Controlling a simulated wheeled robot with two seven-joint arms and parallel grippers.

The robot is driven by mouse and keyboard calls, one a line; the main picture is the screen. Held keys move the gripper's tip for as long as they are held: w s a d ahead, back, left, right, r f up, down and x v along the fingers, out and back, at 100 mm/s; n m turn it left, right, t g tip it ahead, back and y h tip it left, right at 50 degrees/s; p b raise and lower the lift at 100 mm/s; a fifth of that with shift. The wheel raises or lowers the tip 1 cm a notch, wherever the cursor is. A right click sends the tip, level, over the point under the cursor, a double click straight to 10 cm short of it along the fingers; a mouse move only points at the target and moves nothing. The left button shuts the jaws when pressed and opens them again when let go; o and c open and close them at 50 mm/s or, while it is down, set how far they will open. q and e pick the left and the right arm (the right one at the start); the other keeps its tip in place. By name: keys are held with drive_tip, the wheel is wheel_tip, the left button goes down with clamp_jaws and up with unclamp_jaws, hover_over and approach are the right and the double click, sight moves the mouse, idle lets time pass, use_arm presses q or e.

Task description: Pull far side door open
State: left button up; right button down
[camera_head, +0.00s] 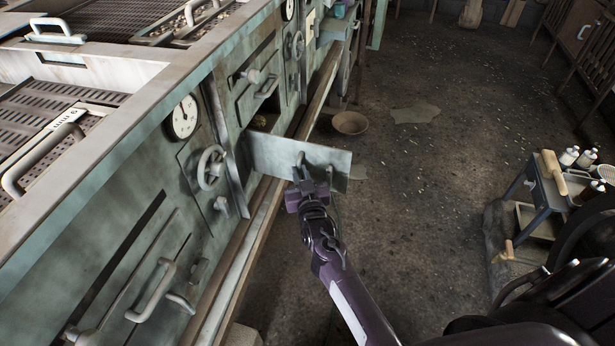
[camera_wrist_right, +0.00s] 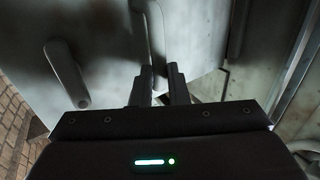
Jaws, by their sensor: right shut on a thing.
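The far side door (camera_head: 270,157) is a pale grey-green metal panel. It stands swung out from the front of the green machine (camera_head: 95,215), with a dark opening beside it. My right gripper (camera_head: 303,178) is at the outer part of the door, shut on its handle (camera_head: 299,158). In the right wrist view, the two dark fingers (camera_wrist_right: 161,84) close around the lower end of the upright grey handle (camera_wrist_right: 151,32), in front of the door panel (camera_wrist_right: 105,50). The fingers hide part of the handle. My left gripper is not in view.
A round bowl (camera_head: 350,123) lies on the floor beyond the door. A small cart (camera_head: 545,190) with bottles stands at the right. The floor between machine and cart is mostly clear. A handwheel (camera_head: 211,168) and gauge (camera_head: 184,117) stick out near the door.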

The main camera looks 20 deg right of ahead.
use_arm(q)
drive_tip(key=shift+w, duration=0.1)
use_arm(e)
drive_tip(key=shift+w+a+r+y, duration=0.15)
drive_tip(key=shift+a, duration=0.35)
drive_tip(key=shift+w+a+r+y, duration=0.15)
drive_tip(key=shift+a, duration=0.3)
drive_tip(key=c, duration=1.6)
unclamp_jaws()
drive_tip(key=shift+w+a, duration=0.1)
drive_tip(key=shift+a, duration=0.05)
drive_tip(key=shift+c, duration=0.2)
drive_tip(key=shift+o, duration=1)
drive_tip(key=shift+w+a+f, duration=0.15)
drive_tip(key=shift+w+a, duration=0.05)
drive_tip(key=shift+o, duration=0.2)
drive_tip(key=shift+w+a, duration=0.1)
drive_tip(key=shift+a, duration=0.05)
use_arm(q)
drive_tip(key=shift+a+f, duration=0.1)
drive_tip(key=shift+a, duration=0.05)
use_arm(e)
drive_tip(key=s, duration=0.8)
drive_tip(key=shift+a, duration=0.25)
drive_tip(key=shift+f, duration=0.1)
